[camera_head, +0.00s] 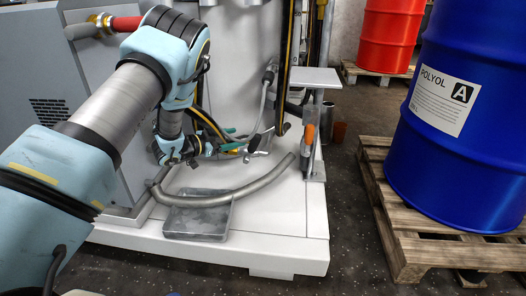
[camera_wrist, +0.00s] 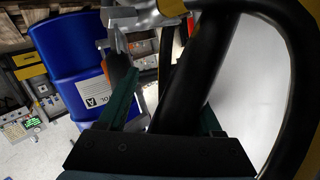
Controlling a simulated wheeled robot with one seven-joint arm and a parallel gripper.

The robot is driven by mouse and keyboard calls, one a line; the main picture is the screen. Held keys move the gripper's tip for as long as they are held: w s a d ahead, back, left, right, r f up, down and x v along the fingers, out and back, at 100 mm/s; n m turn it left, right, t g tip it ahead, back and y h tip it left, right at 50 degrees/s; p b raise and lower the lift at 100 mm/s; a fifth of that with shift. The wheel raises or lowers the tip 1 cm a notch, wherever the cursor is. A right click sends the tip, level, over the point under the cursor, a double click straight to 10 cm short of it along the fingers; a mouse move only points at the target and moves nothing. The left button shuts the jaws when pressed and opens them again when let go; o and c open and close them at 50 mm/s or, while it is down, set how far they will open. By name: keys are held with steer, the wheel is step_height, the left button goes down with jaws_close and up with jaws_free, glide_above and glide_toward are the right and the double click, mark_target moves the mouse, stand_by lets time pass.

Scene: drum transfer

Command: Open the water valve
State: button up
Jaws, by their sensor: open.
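My gripper (camera_head: 236,140) is open, low in front of the white machine, its teal fingers pointing right. In the wrist view my gripper (camera_wrist: 168,95) has its fingers apart, with a thick black hose (camera_wrist: 203,65) seen between and beyond them. I cannot tell if they touch it. A silver metal fitting (camera_head: 260,142) sits just right of the fingertips; a silver part (camera_wrist: 135,17) also shows at the top of the wrist view. An orange handle (camera_head: 309,134) hangs on the post farther right, apart from my gripper. No label shows which part is the water valve.
A curved grey pipe (camera_head: 235,197) and a metal tray (camera_head: 197,221) lie below my gripper on the white base. Black and yellow hoses run close around it. A blue drum (camera_head: 455,180) stands on a wooden pallet (camera_head: 410,250) at right, with clear floor between.

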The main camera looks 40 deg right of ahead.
mark_target(250, 145)
steer(key=s+g, duration=0.1)
steer(key=s+a+m+g+h, duration=0.1)
steer(key=s+g, duration=0.1)
steer(key=s+a+f+g+b, duration=0.1)
steer(key=shift+s+a+m+g+h, duration=0.2)
steer(key=shift+m+g+h, duration=0.1)
steer(key=shift+m+g, duration=0.1)
steer(key=b+x, duration=0.3)
steer(key=x, duration=0.7)
steer(key=shift+d, duration=0.2)
steer(key=shift+c, duration=0.4)
jaws_close()
